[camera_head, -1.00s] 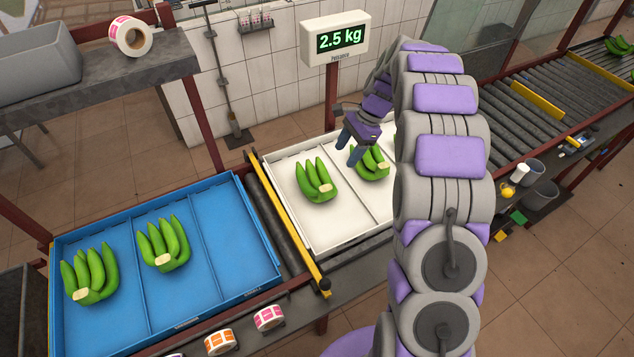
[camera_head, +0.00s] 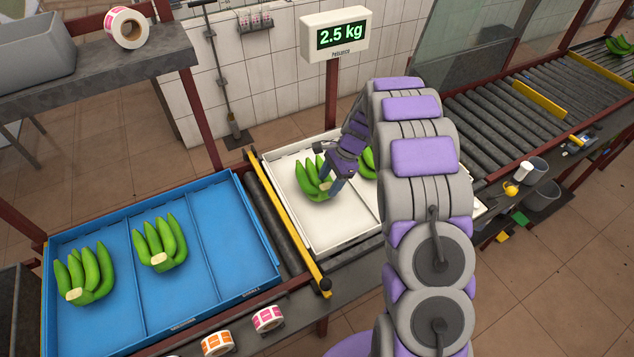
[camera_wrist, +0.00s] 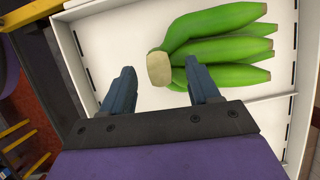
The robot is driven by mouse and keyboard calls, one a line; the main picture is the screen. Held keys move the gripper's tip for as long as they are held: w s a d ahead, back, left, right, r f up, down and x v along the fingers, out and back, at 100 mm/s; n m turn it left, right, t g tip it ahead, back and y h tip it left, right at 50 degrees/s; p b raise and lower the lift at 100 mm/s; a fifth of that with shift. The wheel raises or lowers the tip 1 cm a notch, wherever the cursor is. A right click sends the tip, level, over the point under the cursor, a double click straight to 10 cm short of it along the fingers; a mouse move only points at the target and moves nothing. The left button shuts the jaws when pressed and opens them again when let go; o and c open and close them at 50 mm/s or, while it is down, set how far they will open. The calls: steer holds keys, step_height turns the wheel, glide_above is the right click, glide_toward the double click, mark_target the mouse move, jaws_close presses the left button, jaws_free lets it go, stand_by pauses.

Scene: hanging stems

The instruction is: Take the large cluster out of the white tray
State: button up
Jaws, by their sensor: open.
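The white tray (camera_head: 289,212) stands under the scale display and holds two green banana clusters. The left cluster (camera_head: 309,180) lies in the left part of the tray, partly hidden behind my gripper. The right cluster (camera_head: 367,161) is mostly hidden by my arm. My gripper (camera_head: 329,188) is open and empty, over the left cluster. In the wrist view one cluster (camera_wrist: 222,48) lies ahead, with its pale cut crown (camera_wrist: 159,69) just beyond and between the open fingertips (camera_wrist: 160,82). I cannot tell whether the fingers touch it.
A blue tray (camera_head: 213,287) on the left holds two more green clusters (camera_head: 86,272) (camera_head: 160,242), and its right section is empty. A yellow rail (camera_head: 288,225) runs between the trays. The scale display (camera_head: 334,36) reads 2.5 kg. Label rolls (camera_head: 267,318) lie along the front edge.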

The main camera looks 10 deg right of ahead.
steer(key=shift+a+f, duration=0.25)
steer(key=shift+f, duration=0.25)
steer(key=shift+c, duration=0.3)
jaws_close()
